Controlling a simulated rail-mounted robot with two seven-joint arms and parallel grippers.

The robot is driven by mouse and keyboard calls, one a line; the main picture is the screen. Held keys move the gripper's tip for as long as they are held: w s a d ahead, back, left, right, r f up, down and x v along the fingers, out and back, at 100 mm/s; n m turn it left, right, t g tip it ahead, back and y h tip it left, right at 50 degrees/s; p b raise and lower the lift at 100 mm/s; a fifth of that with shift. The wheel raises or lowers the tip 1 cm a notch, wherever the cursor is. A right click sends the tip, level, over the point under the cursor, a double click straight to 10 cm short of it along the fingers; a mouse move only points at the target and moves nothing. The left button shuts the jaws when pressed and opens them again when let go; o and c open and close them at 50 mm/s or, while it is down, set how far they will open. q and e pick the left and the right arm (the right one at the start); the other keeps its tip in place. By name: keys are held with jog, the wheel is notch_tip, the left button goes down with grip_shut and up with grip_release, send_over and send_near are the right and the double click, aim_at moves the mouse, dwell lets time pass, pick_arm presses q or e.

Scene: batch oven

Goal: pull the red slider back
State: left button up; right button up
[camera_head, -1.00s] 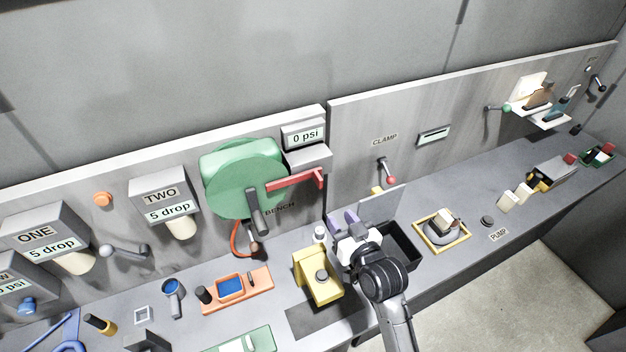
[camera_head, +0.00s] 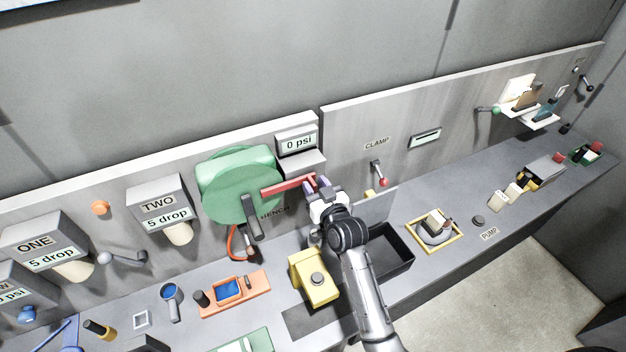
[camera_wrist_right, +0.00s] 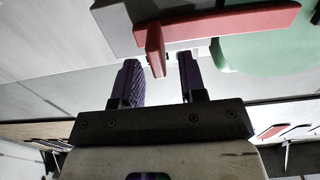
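The red slider (camera_head: 287,186) is a flat red bar with a bent end tab, beside the green round machine (camera_head: 238,190) below the 0 psi display. It also shows at the top of the right wrist view (camera_wrist_right: 225,20). My right gripper (camera_head: 322,186) is at the tab end of the bar. In the right wrist view my right gripper (camera_wrist_right: 160,66) is open, and the red tab hangs down between the fingertips in the picture. A gap shows on both sides, so the fingers do not grip it. My left gripper is not in view.
A grey display box (camera_head: 297,142) sits just above the bar. The clamp lever (camera_head: 380,175) is to the right. A black open bin (camera_head: 392,257) and a yellow block (camera_head: 314,280) stand on the bench below. The wall panel is close behind.

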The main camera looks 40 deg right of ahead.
jog(key=shift+x, duration=0.85)
grip_shut()
